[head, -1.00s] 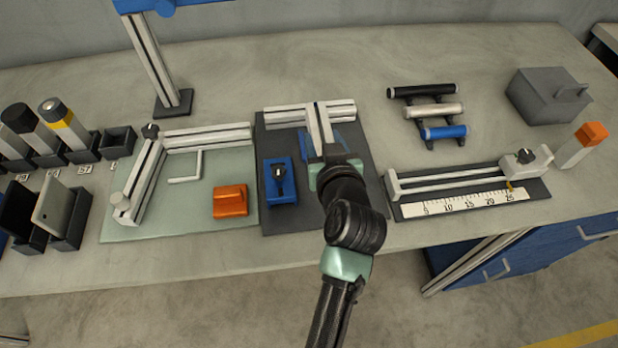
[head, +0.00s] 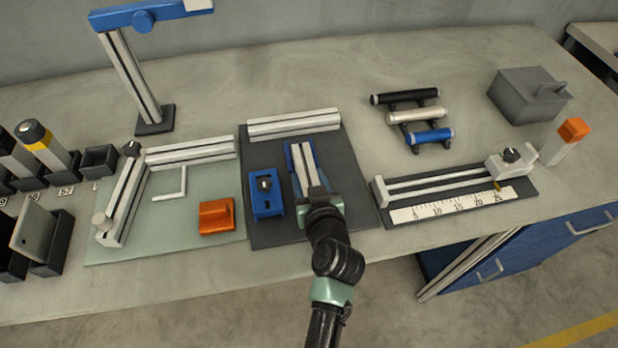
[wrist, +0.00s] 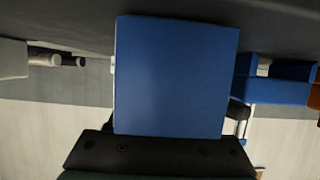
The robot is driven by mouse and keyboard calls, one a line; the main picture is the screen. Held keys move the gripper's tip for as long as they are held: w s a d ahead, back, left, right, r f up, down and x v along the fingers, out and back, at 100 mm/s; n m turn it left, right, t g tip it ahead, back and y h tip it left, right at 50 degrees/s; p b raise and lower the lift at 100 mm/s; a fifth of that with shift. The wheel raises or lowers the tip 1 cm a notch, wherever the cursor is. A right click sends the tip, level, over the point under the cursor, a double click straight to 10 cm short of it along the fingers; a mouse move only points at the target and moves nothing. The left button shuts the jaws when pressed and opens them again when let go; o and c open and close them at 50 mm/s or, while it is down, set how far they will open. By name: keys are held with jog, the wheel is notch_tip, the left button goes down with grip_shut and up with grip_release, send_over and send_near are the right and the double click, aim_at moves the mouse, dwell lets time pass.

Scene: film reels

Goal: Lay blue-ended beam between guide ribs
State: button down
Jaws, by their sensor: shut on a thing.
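The beam (head: 305,165) is a pale grey slotted bar on the dark mat, pointing away from me. My gripper (head: 317,194) is shut on its near part. Blue strips (head: 291,170) show along both sides of the beam and look like the guide ribs; the beam appears to lie between them. I cannot tell whether it rests on the bottom. In the wrist view a square blue face (wrist: 175,75), apparently the beam's blue end, fills the middle above my dark jaw (wrist: 160,155) and hides what is behind it.
A pale rail (head: 293,123) lies across the back of the mat (head: 260,150). An orange block (head: 216,217) sits further left. A ruler fixture (head: 450,190) is to the right. Rollers (head: 415,115) stand behind it.

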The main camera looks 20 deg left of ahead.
jog(key=shift+c, duration=1.6)
grip_release()
jog(key=shift+f, duration=0.1)
